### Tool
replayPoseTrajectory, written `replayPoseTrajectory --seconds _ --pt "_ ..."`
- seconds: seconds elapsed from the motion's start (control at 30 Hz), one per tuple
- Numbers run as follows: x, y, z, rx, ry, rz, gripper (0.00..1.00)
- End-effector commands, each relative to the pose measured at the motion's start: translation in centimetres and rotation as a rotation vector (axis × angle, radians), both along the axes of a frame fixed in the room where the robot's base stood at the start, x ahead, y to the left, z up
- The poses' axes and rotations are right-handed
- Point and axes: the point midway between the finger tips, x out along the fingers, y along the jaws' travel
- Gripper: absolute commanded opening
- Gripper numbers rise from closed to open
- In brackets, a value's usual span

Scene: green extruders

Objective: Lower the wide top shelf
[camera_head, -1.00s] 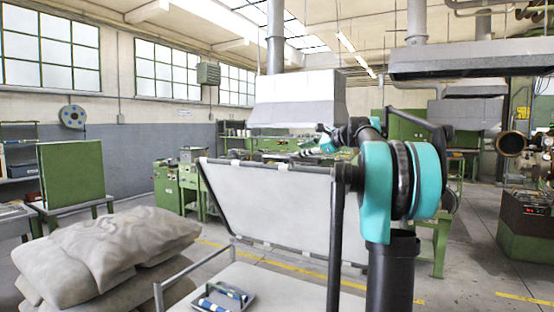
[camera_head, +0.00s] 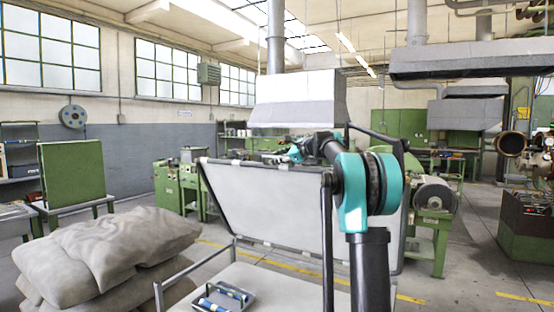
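The wide top shelf (camera_head: 270,200) is a pale grey panel with a dark rim. It stands steeply tilted up at the back of a cart, its upper edge leaning away to the upper left. My teal and black arm crosses in front of its right part. My gripper (camera_head: 284,153) is at the far end of the arm, small and partly hidden, near the shelf's upper edge. I cannot tell whether it touches the rim or whether its fingers are open. The cart's lower shelf (camera_head: 283,286) is flat and pale.
A small tray (camera_head: 223,297) with blue and white items lies on the lower shelf. Grey sacks (camera_head: 105,250) are piled left of the cart. A green grinder stand (camera_head: 436,225) is at right behind it. Open floor with yellow lines lies beyond.

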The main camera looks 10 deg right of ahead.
Motion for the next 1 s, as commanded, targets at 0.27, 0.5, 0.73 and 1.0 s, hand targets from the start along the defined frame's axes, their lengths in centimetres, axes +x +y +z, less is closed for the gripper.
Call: replayPoseTrajectory --seconds 0.27,0.5,0.73,1.0 --pt "0.03 0.02 -0.03 0.000 0.000 0.000 0.26" --pt "0.02 0.02 -0.02 -0.001 -0.001 0.000 0.00" --pt "0.01 0.01 -0.02 -0.001 -0.001 0.000 0.00" --pt "-0.31 0.25 -0.24 -0.005 -0.006 0.001 0.00"
